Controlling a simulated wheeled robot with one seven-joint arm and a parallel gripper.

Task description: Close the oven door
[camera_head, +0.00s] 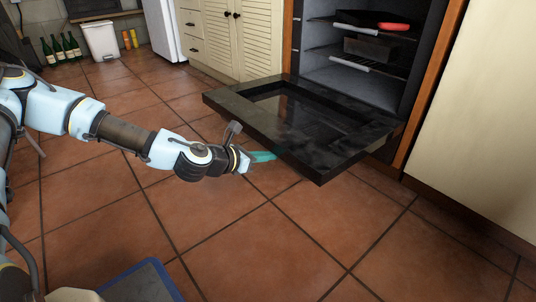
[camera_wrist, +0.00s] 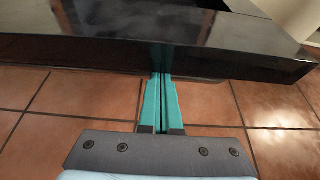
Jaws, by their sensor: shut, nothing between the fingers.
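The black oven door (camera_head: 334,148) is folded down, roughly level, with a glass pane in its middle. It is hinged at the bottom of the oven (camera_head: 345,72), whose inside is open to view. My gripper (camera_head: 264,156) is at the door's outer left edge, low, with its teal fingertips close to the door's underside. In the wrist view the fingers (camera_wrist: 161,100) are pressed together and empty, and their tips reach the door's front face (camera_wrist: 110,60). I cannot tell whether they touch it.
Inside the oven, racks hold a dark pan with a red handle (camera_head: 394,26) and a dark tin (camera_head: 368,48). Cream cabinets (camera_head: 237,38) stand behind, and a cream panel (camera_head: 480,130) is at right. A white bin (camera_head: 101,41) and green bottles (camera_head: 62,48) are far left.

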